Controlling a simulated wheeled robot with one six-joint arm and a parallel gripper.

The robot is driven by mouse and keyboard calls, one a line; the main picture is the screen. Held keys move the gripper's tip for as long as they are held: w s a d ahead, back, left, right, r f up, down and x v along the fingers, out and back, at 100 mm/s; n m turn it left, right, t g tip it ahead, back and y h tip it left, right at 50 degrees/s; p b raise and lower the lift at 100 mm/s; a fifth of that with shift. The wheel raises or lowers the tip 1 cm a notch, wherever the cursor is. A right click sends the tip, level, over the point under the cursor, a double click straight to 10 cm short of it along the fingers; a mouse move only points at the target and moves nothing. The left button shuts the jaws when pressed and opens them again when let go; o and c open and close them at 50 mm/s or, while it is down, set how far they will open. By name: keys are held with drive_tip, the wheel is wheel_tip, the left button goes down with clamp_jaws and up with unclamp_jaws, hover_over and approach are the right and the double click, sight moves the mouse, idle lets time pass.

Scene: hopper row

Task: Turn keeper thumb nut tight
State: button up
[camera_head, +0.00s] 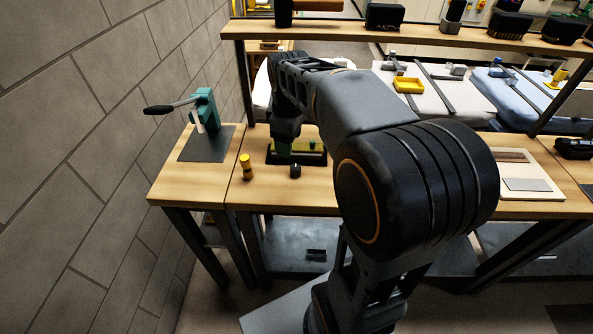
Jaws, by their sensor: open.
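A dark fixture (296,159) with green parts stands on the wooden bench (261,196). A small green upright part (312,146) shows at its right side. My gripper (283,148) points down over the left part of this fixture, and its jaws are small and dark against it. It is open, with nothing seen held. I cannot make out the keeper thumb nut for certain; my wrist hides part of the fixture. I cannot tell whether my fingers touch anything.
A yellow knobbed piece (247,168) and a small black cylinder (295,171) stand in front of the fixture. A teal lever press (205,110) stands at left by the block wall. A raised shelf (345,30) runs behind. A pale board (519,175) lies at right.

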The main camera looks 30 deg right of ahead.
sight(296, 167)
drive_tip(key=w+d+f+n+g+b, duration=0.1)
drive_tip(key=w+d+f+n, duration=0.2)
drive_tip(key=w+d, duration=0.1)
wheel_tip(296, 167, down, 12)
drive_tip(key=shift+a+f+b, duration=0.1)
drive_tip(key=shift+b, duration=0.5)
drive_tip(key=shift+c, duration=0.2)
drive_tip(key=c, duration=0.9)
